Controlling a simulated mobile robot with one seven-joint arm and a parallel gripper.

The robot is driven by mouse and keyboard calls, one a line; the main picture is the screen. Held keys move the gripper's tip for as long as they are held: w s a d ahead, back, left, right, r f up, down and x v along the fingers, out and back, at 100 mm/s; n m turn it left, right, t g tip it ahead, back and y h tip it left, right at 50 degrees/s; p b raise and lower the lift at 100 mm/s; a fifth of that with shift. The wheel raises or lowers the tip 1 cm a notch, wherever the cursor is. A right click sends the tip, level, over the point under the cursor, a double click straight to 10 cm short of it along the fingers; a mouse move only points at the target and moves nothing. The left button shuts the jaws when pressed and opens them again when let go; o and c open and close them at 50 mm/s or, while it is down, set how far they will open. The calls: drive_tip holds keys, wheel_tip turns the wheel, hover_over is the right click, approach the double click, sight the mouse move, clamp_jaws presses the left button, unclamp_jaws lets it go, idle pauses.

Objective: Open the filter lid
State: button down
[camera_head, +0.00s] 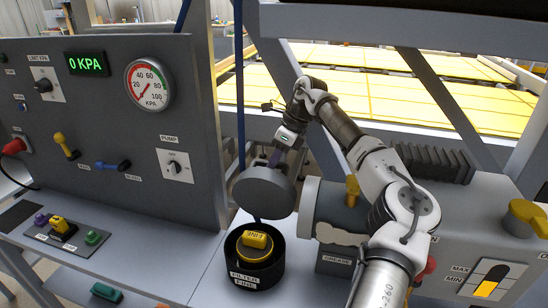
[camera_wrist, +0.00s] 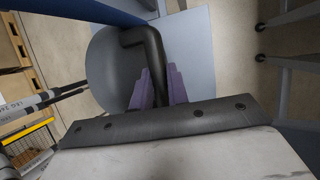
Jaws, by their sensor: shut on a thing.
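The filter lid (camera_head: 264,194) is a dark grey disc, tilted up on edge above the back of the black filter housing (camera_head: 238,281). The housing is labelled FILTER FINE and stands open at the top. A yellow filter cartridge (camera_head: 256,241) marked FINE shows inside it. My gripper (camera_head: 275,158) is behind the lid. In the wrist view the purple finger pads of my gripper (camera_wrist: 160,88) are closed around the lid's black bent handle (camera_wrist: 152,45). The grey lid (camera_wrist: 106,68) shows behind the handle. Whether a hinge joins lid and housing is hard to tell.
A control panel (camera_head: 100,130) with a gauge, valves and a pump switch stands at the left. A grey machine (camera_head: 450,215) with yellow caps stands close on the right. The bench before the housing is clear.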

drive_tip(key=shift+w+d+f, duration=0.3)
drive_tip(key=shift+w+d, duration=0.05)
drive_tip(key=shift+w, duration=0.05)
drive_tip(key=c, duration=1.6)
unclamp_jaws()
drive_tip(key=shift+w+f, duration=0.1)
drive_tip(key=shift+w, duration=0.05)
drive_tip(key=shift+o, duration=1.2)
drive_tip(key=shift+w+f, duration=0.25)
drive_tip(key=shift+w, duration=0.05)
drive_tip(key=shift+s+r, duration=0.1)
drive_tip(key=shift+r, duration=0.05)
drive_tip(key=shift+r, duration=0.2)
drive_tip(key=s+v, duration=0.1)
drive_tip(key=v, duration=1.2)
drive_tip(key=shift+w+r+b, duration=0.2)
drive_tip(key=shift+w+b, duration=0.1)
drive_tip(key=shift+w, duration=0.05)
